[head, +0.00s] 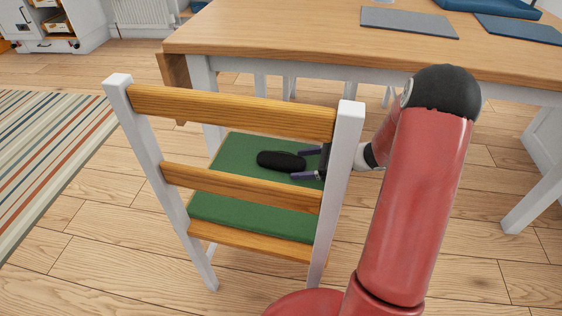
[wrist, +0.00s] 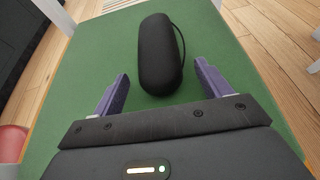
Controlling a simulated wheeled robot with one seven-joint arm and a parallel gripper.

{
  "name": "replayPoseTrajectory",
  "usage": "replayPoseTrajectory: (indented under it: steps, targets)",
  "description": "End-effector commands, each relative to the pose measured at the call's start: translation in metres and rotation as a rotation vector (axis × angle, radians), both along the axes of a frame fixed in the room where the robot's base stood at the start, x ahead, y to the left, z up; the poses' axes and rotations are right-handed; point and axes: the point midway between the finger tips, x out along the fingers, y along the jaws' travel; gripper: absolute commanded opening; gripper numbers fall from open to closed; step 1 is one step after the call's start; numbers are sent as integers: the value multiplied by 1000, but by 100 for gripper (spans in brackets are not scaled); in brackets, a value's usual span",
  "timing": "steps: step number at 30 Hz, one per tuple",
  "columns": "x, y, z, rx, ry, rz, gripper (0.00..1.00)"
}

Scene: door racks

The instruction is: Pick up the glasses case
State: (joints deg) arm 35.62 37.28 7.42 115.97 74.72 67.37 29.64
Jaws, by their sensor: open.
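The glasses case (head: 281,161) is a black, rounded, elongated case lying on the green seat of a chair. In the wrist view the glasses case (wrist: 160,54) lies lengthwise ahead of my gripper, with a thin strap along its right side. My gripper (head: 305,164) reaches in over the seat from the right, behind the chair's right post, which hides part of it. Its two purple fingers are apart, one on each side of the near end of the case, as the wrist view also shows at my gripper (wrist: 157,83). Nothing is held.
The chair's white right post (head: 339,185) and wooden back slats (head: 232,112) stand close to my arm. A wooden table (head: 300,45) with grey and blue mats stands behind. A striped rug (head: 45,150) lies at left. Open floor lies left of the chair.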

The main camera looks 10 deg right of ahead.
Motion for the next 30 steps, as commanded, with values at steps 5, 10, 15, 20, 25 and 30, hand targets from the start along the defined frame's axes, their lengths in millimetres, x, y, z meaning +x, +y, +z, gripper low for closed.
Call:
replayPoseTrajectory:
  steps: [5, 10, 15, 20, 25, 30]
  targets:
    - [4, 8, -4, 0, 1, 0, 77]
    - [4, 8, -4, -1, 0, 0, 70]
    - [4, 7, -4, -1, 0, 0, 48]
    - [4, 7, -4, -1, 0, 0, 28]
    - [4, 7, -4, 0, 0, 0, 28]
    - [4, 7, 1, -1, -2, 0, 28]
